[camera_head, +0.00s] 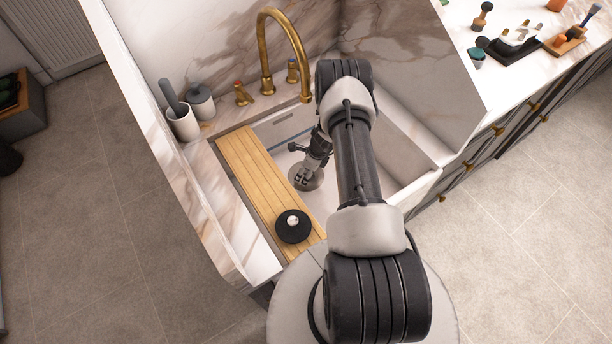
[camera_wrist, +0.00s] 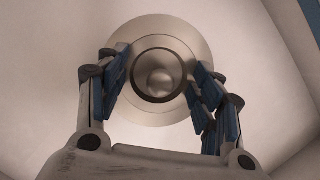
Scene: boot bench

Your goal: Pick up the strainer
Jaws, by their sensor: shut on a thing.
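The strainer (camera_wrist: 160,28) is a round, brushed-metal disc with a darker ring and a knob at its centre. In the head view my gripper (camera_head: 304,178) reaches down into the white sink, with part of the strainer (camera_head: 311,183) showing below the fingers. The fingers hide part of it there. I cannot tell whether the strainer still touches the sink floor.
A wooden board (camera_head: 254,175) spans the sink's left side, with a black round object (camera_head: 293,227) on it. A brass tap (camera_head: 266,55) stands behind the sink. A cup (camera_head: 183,124) and a lidded jar (camera_head: 201,102) stand at the left. The sink walls surround my gripper.

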